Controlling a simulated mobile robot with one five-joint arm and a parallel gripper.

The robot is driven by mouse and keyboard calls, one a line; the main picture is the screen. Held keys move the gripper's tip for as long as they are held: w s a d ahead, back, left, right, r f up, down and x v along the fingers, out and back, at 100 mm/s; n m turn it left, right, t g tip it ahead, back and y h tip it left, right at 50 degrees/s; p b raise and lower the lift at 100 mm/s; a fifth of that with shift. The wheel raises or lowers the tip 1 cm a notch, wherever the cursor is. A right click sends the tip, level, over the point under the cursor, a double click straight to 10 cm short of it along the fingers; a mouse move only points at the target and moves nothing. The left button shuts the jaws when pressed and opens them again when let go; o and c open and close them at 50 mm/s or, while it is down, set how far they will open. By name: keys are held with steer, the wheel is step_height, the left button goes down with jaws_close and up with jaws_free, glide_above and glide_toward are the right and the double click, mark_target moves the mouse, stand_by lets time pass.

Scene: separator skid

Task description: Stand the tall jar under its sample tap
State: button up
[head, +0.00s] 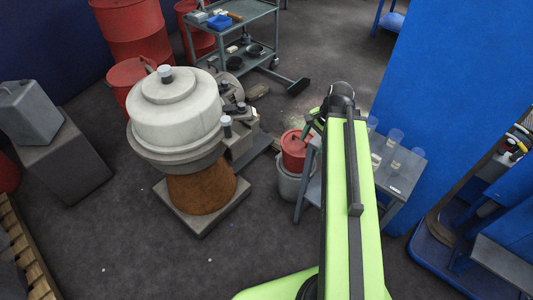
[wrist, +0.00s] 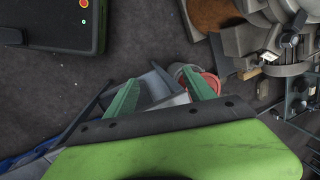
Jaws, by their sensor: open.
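Several clear jars stand on a small grey table (head: 397,186) right of my arm in the head view, among them a jar (head: 394,139) near the back and a jar (head: 413,158) at the right. I cannot tell which is the tall one. The separator (head: 178,115), a white bowl on a rusty base, stands left. Small fittings (head: 236,108) sit on its right side; no sample tap is clear. My gripper (wrist: 160,92) shows two green fingers spread apart in the wrist view, with nothing seen held. In the head view my arm partly hides it and the table.
A red bucket (head: 295,149) sits on a grey bin (head: 288,186) between separator and table. A tool trolley (head: 235,42) and red drums (head: 130,30) stand behind. A blue panel (head: 455,90) is close on the right. The floor in front of the separator is clear.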

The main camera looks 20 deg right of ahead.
steer(key=a+n+g+h, duration=0.1)
steer(key=a+n, duration=1.1)
steer(key=a, duration=0.7)
steer(key=shift+w+a+f+g+h, duration=0.3)
steer(key=shift+w+a+h, duration=0.05)
steer(key=shift+w+h, duration=0.1)
steer(key=shift+d+n, duration=0.35)
steer(key=shift+n, duration=0.35)
